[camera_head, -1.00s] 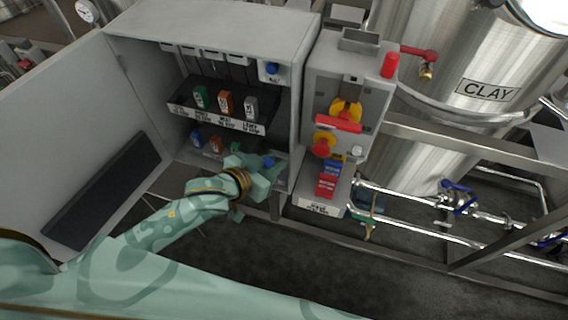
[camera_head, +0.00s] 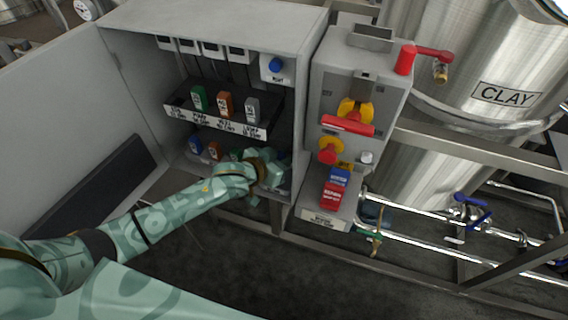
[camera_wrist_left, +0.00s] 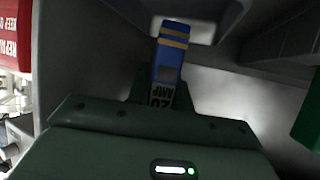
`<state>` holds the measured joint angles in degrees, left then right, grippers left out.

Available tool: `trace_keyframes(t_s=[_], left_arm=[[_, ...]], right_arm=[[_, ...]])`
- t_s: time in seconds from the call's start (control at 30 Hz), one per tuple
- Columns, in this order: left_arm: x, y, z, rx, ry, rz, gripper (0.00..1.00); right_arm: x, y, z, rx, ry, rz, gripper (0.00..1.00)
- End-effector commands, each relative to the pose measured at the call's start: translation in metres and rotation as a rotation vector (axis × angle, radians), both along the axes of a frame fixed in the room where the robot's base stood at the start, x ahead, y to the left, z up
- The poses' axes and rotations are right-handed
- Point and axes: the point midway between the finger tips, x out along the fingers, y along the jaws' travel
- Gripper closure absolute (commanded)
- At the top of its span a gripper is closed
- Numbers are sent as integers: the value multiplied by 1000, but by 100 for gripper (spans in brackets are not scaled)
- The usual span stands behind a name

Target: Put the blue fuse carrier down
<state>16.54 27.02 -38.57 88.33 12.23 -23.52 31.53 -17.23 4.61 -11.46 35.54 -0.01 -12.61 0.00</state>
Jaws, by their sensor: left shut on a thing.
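My left gripper (camera_head: 274,174) reaches into the grey cabinet at the right end of its lower level. In the left wrist view it is shut on a blue fuse carrier (camera_wrist_left: 169,62) with yellowish bands and a "20 AMP" label. The carrier points away from the gripper towards a pale cabinet surface; I cannot tell whether it touches it. In the head view the gripper and hand hide the held carrier. Another blue carrier (camera_head: 196,145) stands at the left of the lower level. My right gripper is not in view.
An orange carrier (camera_head: 214,150) stands on the lower level; a green thing (camera_wrist_left: 308,125) is close at right in the wrist view. The labelled shelf (camera_head: 181,112) above holds green, orange and grey carriers. A control box (camera_head: 386,105) with red handles adjoins the cabinet.

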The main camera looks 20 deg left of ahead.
Motion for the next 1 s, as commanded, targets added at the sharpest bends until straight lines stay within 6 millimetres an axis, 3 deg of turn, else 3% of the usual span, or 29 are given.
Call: trace_keyframes(t_s=[0.03,0.1,0.47,0.5,0.57,0.9,1.0], left_arm=[[-1,-1,-15,0,6,-1,100],[-1,-1,-23,0,5,-1,100],[-1,-1,-24,-2,3,-1,100],[-1,-1,-24,-2,3,-1,70],[-2,-1,-24,-1,3,-1,57],[-2,0,-19,1,3,-1,57],[-14,6,-13,1,4,0,57]], right_arm=[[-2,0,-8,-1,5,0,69],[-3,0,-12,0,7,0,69],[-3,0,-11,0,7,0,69],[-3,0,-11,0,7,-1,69],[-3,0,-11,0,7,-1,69],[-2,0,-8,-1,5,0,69],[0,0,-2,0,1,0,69]])
